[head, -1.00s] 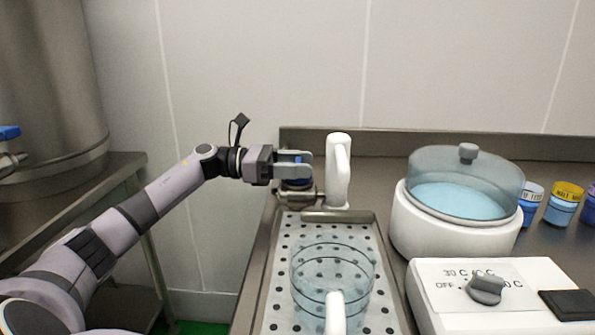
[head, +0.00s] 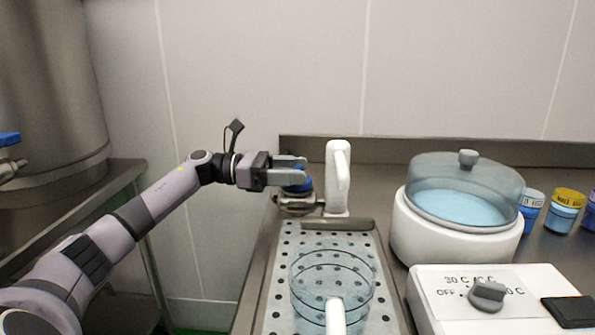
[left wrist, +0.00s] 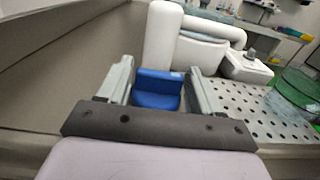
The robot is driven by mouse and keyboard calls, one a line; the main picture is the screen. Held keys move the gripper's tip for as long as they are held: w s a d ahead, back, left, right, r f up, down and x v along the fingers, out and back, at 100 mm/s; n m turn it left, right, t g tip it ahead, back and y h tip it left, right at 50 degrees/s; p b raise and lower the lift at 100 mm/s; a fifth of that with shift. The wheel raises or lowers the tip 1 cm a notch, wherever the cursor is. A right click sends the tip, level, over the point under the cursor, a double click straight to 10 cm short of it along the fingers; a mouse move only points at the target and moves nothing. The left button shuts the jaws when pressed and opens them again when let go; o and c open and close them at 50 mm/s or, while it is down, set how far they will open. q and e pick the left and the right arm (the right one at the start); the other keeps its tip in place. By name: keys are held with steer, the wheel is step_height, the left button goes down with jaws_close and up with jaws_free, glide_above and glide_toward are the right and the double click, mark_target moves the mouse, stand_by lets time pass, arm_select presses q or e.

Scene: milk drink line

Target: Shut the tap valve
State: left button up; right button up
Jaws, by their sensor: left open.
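The tap (head: 338,180) is a white spout standing at the back of the drip tray, with a metal valve body (head: 292,203) at its left. Its blue valve handle (head: 303,185) sits on top of that body, partly hidden by my left gripper. My left gripper (head: 303,170) is open, with its fingers reaching right over the handle. In the left wrist view the blue handle (left wrist: 157,90) lies between the two open fingers, and the white tap (left wrist: 165,38) stands just beyond. I cannot tell whether the fingers touch the handle. My right gripper is not in view.
A clear jug (head: 330,285) with a white handle stands on the perforated drip tray (head: 272,300). To the right are a white round warmer (head: 440,235) with a clear lid, a control box (head: 445,305) with a grey knob, and lidded jars (head: 563,210). A wall closes the back.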

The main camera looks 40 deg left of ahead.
arm_select(q)
steer(key=v, duration=0.6)
steer(key=shift+b, duration=0.4)
